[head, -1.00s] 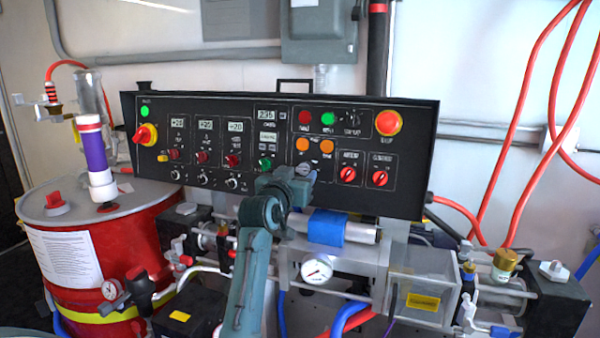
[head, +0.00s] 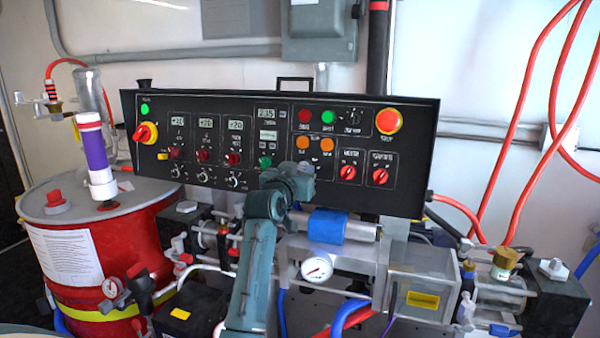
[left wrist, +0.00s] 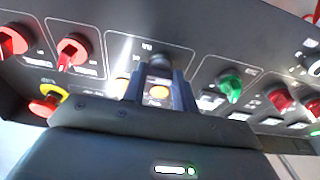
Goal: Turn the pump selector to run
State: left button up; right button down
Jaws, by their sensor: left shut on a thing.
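The black control panel (head: 215,120) stands upright across the middle of the head view. My left gripper (head: 304,172) reaches up to its lower middle and covers the selector knob there. In the left wrist view, the two dark fingers of my left gripper (left wrist: 160,88) are shut on a dark grey selector knob (left wrist: 160,64), seen between them. The knob's pointer direction and label cannot be made out. My right gripper is not in view.
Two red selectors (head: 348,172) sit right of the gripper, a green knob (head: 265,162) to its left. A red-yellow stop button (head: 388,121) is at the upper right. Pipework with a blue-wrapped cylinder (head: 327,225) lies below the panel; a red drum (head: 110,250) stands at left.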

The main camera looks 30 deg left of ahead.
pick_arm(q)
jog(key=shift+c, duration=0.7)
